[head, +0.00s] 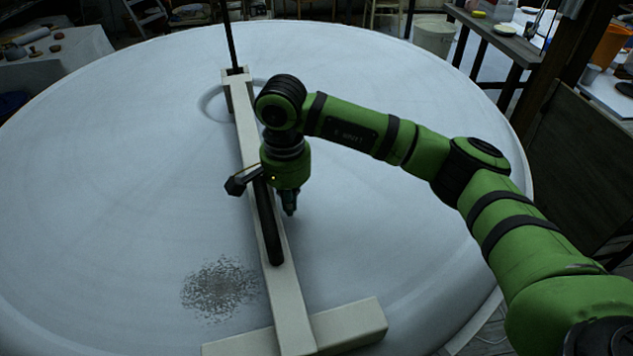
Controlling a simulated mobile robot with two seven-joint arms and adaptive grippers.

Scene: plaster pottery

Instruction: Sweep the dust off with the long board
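The long board (246,128) is a pale plank lying lengthwise over the big round white surface (400,240). A black bar-shaped handle (270,242) runs along its upper side. My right gripper (264,196) points down over the far part of this handle. Its fingers are spread, one on the left of the handle and one on the right; I cannot tell whether they touch it. The dust (220,288) is a dark speckled patch on the white surface, left of the board's near half. My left gripper is not in view.
A pale crosspiece (350,325) lies at the board's near end. A dark upright rod (230,40) stands at the far end, near a shallow ring. The white surface is otherwise clear. A bench (500,42) stands back right, and a table with small items (75,75) back left.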

